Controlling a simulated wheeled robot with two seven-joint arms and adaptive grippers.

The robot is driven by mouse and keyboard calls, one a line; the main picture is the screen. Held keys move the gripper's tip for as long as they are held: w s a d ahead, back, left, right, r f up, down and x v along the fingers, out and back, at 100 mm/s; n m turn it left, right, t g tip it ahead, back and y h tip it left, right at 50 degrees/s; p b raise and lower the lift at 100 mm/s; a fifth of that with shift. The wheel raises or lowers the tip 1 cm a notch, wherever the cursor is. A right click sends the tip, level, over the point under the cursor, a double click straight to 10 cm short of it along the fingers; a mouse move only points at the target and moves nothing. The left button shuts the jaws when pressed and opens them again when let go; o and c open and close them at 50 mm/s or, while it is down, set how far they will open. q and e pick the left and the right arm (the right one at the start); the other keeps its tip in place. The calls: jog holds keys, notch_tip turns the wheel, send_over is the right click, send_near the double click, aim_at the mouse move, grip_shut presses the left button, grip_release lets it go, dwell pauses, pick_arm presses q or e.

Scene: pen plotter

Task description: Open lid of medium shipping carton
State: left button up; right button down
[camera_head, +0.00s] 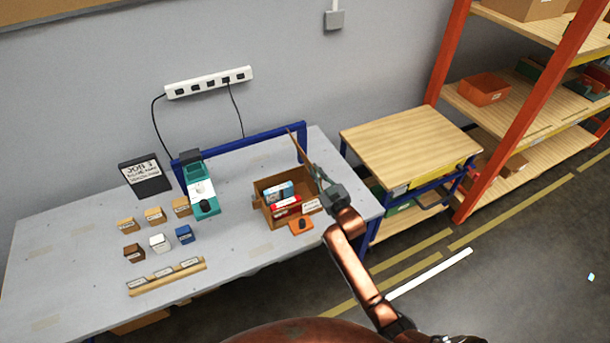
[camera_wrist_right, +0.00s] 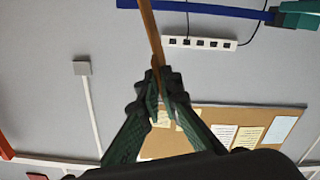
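The open brown carton (camera_head: 263,209) stands at the right part of the grey table, with a blue-and-white box and a red item inside. Its lid (camera_head: 303,153) stands up steeply at the carton's right side, seen nearly edge-on. My right gripper (camera_head: 323,180) is at the lid's near end. In the right wrist view, the lid (camera_wrist_right: 151,30) is a thin brown strip running down between the fingertips of the right gripper (camera_wrist_right: 160,85), which look closed on it. The exact contact is partly hidden by the fingers. My left gripper is not in view.
An orange object (camera_head: 300,225) lies in front of the carton. A teal device (camera_head: 203,200) and several small boxes stand to the left. A blue frame (camera_head: 245,143) runs behind the carton. A wood-topped cart (camera_head: 410,140) stands right of the table.

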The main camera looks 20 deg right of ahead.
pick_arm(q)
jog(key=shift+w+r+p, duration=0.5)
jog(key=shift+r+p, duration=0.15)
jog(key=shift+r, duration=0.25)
pick_arm(e)
jog(key=w+d+m, duration=0.1)
jog(key=d+m, duration=0.3)
jog(key=d, duration=0.3)
jog(key=shift+w+d+r, duration=0.15)
jog(key=shift+d+r, duration=0.25)
jog(key=shift+r, duration=0.05)
jog(key=c, duration=2.6)
grip_release()
jog(key=o, duration=0.4)
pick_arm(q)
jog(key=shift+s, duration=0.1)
pick_arm(e)
jog(key=shift+o, duration=0.2)
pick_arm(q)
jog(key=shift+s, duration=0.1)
pick_arm(e)
jog(key=s+d, duration=0.2)
jog(key=s, duration=1)
